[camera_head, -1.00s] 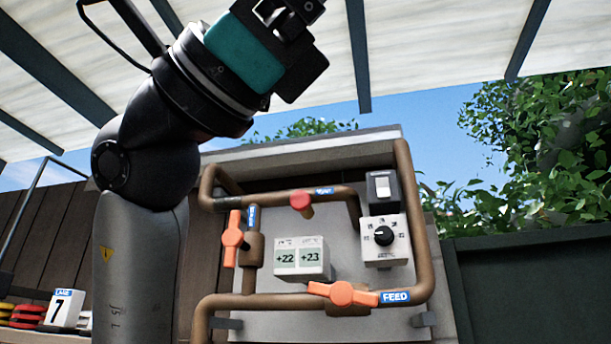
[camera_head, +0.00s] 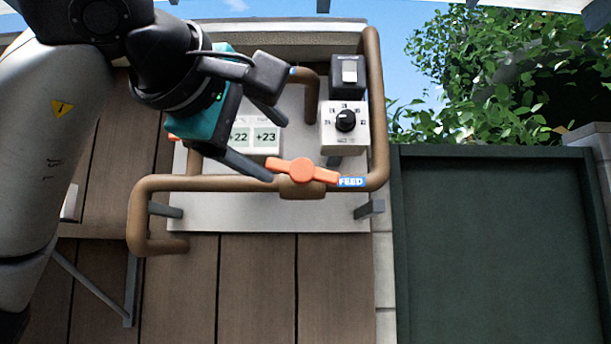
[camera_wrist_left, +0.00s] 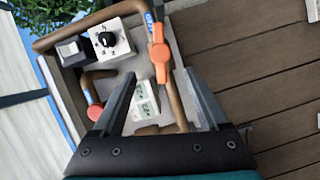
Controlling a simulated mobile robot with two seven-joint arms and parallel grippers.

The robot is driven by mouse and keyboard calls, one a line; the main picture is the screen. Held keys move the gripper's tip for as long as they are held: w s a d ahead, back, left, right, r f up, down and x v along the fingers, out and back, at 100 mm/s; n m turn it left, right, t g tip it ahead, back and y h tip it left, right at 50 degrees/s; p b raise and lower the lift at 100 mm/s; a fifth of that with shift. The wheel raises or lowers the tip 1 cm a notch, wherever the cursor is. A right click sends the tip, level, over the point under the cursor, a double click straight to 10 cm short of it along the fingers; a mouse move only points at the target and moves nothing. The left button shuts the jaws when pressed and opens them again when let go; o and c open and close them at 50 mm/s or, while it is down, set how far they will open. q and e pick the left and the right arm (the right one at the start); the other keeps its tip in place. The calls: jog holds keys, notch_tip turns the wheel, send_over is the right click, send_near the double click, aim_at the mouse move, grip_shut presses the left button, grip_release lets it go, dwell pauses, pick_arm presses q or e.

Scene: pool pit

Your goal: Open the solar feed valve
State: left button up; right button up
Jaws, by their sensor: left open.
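The feed valve's orange handle (camera_head: 302,171) lies nearly along the lower copper pipe, tilted slightly, left of the blue FEED label (camera_head: 351,182). My left gripper (camera_head: 276,150) is open and empty, coming in from the left. In the head view its lower fingertip is close to the handle's left end; I cannot tell whether they touch. In the left wrist view the open fingers (camera_wrist_left: 160,73) frame the lower end of the orange handle (camera_wrist_left: 160,52), with the handle beyond them. My right gripper is not in view.
A display box (camera_head: 265,137) reads +22 and +23. A dial box (camera_head: 344,124) and a switch box (camera_head: 347,75) are to its right. In the wrist view a red knob (camera_wrist_left: 95,113) shows on another pipe. A dark green panel (camera_head: 490,250) stands at right.

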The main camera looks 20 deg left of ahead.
aim_at(310, 177)
pick_arm(q)
jog(key=w+p, duration=0.1)
jog(key=w, duration=0.3)
jog(key=w+d+f+p, duration=0.1)
jog(key=w, duration=0.4)
jog(key=w+p, duration=0.1)
jog(key=w, duration=0.4)
jog(key=shift+d+f, duration=0.15)
jog(key=shift+d, duration=0.15)
grip_shut()
